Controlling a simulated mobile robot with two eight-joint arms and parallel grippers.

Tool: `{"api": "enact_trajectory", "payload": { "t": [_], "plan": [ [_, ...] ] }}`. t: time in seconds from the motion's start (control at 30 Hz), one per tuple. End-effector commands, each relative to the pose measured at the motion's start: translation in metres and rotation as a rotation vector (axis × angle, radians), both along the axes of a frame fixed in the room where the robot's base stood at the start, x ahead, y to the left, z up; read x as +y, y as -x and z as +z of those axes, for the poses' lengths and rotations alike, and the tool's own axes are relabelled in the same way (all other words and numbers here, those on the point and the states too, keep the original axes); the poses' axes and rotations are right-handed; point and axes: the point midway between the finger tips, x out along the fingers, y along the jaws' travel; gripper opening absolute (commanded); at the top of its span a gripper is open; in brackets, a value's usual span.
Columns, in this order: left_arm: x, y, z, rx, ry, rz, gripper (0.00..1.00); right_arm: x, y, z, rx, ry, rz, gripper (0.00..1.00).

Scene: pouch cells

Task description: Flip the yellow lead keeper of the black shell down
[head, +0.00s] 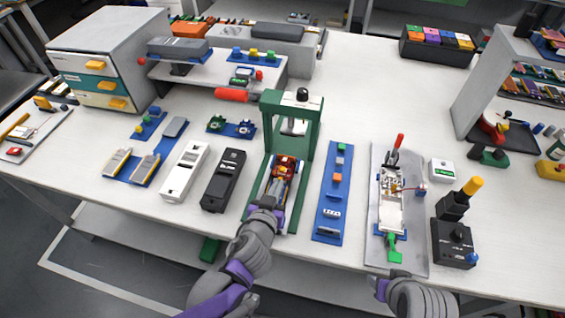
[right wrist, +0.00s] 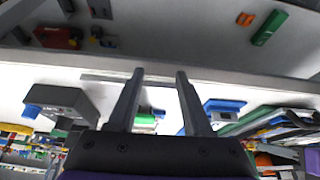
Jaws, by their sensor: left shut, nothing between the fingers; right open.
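A black shell (head: 224,180) lies flat on the bench, left of the green press frame (head: 312,135). I cannot make out a yellow lead keeper on it. Inside the frame lies a red, orange and yellow part (head: 286,166); its details are too small to read. My left gripper (head: 276,188) is shut and empty at the front opening of the frame, close to that part and partly covering it. Whether it touches is unclear. My right gripper is open and empty in the right wrist view (right wrist: 160,75), low near the bench's front edge.
A white shell (head: 186,172) lies left of the black one. Right of the frame are a blue strip of small parts (head: 328,222), a grey plate (head: 410,248) with a white fixture, and a black box (head: 453,246) with a yellow-topped post.

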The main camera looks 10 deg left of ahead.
Motion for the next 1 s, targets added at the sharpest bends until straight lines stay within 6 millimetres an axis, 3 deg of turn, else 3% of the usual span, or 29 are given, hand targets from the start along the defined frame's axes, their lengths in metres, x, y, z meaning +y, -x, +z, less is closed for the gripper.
{"api": "enact_trajectory", "payload": {
  "t": [0.73,1.0],
  "plan": [
    [-0.0001,0.0009,-0.0025,-0.015,0.001,0.000,0.00,0.0000,0.0003,-0.0025,0.001,0.000,0.000,0.50],
    [-0.0003,-0.0082,-0.0037,-0.015,0.001,0.000,0.00,0.0000,0.0004,-0.0045,0.001,0.000,0.000,0.50]
  ]
}}
